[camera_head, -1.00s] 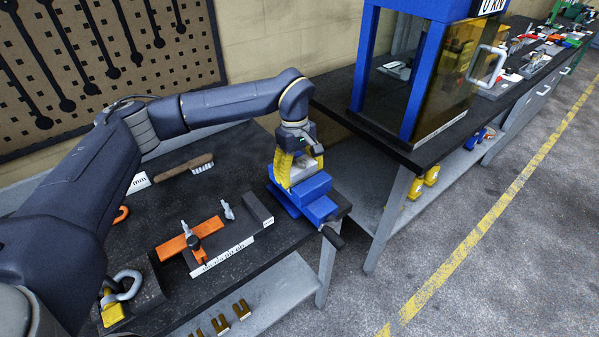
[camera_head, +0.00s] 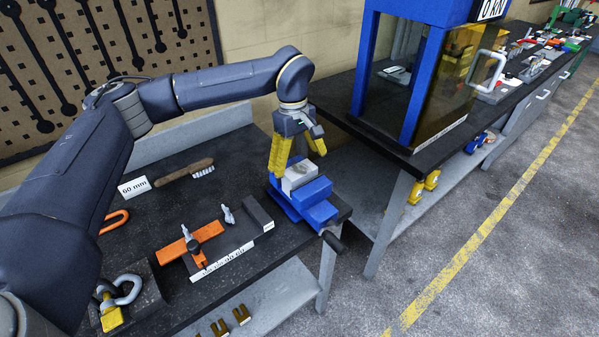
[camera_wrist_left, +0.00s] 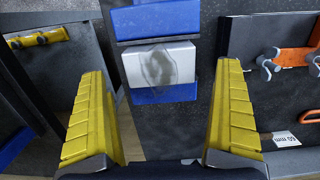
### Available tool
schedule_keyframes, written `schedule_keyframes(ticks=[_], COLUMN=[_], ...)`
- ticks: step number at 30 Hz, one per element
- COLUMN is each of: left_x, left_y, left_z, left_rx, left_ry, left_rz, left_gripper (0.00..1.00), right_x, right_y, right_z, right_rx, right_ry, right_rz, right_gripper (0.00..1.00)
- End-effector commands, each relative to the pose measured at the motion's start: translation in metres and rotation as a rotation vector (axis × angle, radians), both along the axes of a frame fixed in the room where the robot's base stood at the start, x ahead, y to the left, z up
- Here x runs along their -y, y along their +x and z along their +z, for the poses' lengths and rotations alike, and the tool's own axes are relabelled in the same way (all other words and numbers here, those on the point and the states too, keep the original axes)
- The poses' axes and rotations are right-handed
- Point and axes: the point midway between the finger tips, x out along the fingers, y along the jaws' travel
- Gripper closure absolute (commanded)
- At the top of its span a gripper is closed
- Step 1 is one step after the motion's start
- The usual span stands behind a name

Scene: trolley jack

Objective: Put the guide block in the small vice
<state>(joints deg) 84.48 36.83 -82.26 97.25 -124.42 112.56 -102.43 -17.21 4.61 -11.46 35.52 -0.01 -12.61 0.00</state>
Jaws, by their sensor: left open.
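The small vice (camera_head: 308,200) is blue and stands at the right end of the black workbench, with a dark handle at its front. The guide block (camera_head: 298,175) is a light grey block sitting between the vice's blue jaws. In the left wrist view the guide block (camera_wrist_left: 160,65) has a blue jaw on either side, and its face shows a darker oval patch. My left gripper (camera_head: 298,150) has yellow fingers spread apart, above the block and clear of it. The wrist view shows nothing between the fingertips (camera_wrist_left: 163,80). My right gripper is not in view.
On the bench lie an orange clamp piece (camera_head: 190,240) on a dark plate, a brush (camera_head: 185,172), a "60 mm" card (camera_head: 134,187) and a padlock (camera_head: 111,314). A blue-framed press (camera_head: 425,75) stands on the bench to the right, across a gap.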

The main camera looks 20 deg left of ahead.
Motion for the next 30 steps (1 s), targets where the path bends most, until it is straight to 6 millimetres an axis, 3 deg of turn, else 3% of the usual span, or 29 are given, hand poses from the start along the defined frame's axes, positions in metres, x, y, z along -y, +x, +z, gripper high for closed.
schedule_keyframes(ticks=[6, 12, 30], left_x=[-0.004, -0.006, -0.006], left_y=[0.003, 0.004, 0.005], left_z=[0.036, 0.055, 0.064], left_rx=[0.004, 0.001, 0.0], left_ry=[0.001, 0.0, 0.0], left_rz=[0.0, 0.001, 0.0], left_gripper=[0.0, 0.0, 0.0], right_x=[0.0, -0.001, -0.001], right_y=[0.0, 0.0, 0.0], right_z=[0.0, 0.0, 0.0], right_rx=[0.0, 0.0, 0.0], right_ry=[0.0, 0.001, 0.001], right_rz=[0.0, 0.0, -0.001], right_gripper=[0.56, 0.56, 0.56])
